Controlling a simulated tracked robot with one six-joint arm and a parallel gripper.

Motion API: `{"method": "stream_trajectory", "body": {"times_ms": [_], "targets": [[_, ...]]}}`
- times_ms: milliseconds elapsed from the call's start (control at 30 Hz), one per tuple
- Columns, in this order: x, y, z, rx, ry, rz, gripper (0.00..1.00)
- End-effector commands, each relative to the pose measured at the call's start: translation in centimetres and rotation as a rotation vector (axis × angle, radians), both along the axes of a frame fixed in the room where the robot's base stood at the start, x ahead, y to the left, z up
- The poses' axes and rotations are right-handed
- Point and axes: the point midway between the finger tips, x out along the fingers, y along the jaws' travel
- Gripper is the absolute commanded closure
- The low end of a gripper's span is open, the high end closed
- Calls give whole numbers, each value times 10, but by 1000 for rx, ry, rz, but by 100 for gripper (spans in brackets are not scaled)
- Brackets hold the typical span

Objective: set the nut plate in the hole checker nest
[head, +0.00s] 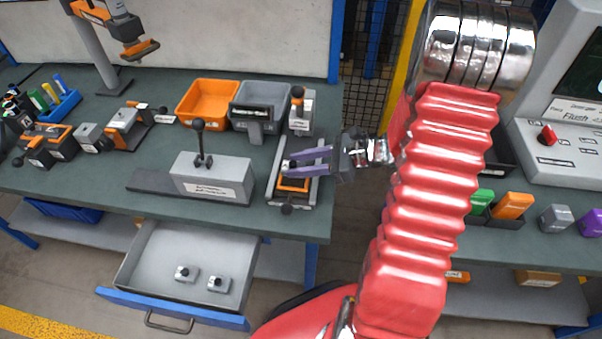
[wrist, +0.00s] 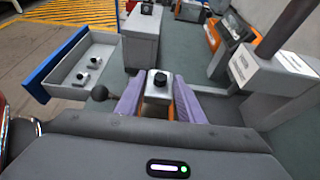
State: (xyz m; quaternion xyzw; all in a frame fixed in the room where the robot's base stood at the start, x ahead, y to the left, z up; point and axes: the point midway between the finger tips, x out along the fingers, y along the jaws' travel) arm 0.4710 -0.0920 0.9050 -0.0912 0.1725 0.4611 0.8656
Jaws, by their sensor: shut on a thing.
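My gripper (head: 288,164) has purple fingers and is shut on a small grey block with a black knob on top, which I take as the nut plate (wrist: 157,90). In the head view the fingers mostly hide it. The gripper is over a narrow fixture (head: 296,200) with grey side rails, an orange part and a black ball knob, near the bench's front right corner. This may be the hole checker nest; its label is not readable. I cannot tell whether the block touches it. My fingers (wrist: 157,98) flank the block in the wrist view.
An open drawer (head: 160,255) below holds two similar knobbed blocks. A grey box with a lever (head: 212,180) stands left of the fixture. Orange (head: 208,103) and grey (head: 260,108) bins and a small post device (head: 299,110) stand behind. Bare bench lies at the far left front.

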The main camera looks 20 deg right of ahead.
Motion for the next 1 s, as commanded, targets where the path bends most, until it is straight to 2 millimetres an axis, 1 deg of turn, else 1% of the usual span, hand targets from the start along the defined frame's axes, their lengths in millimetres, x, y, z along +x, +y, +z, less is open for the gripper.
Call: {"method": "stream_trajectory", "body": {"times_ms": [167, 400, 500, 933, 967, 1000], "targets": [[0, 0, -4, 1, 0, 0, 98], [0, -1, -31, 2, 1, -2, 98], [0, -1, -39, 1, 0, -1, 98], [0, -1, -43, 1, 0, -2, 98], [0, -1, -43, 0, 0, -2, 64], [0, -1, -43, 0, 0, -2, 61]]}}
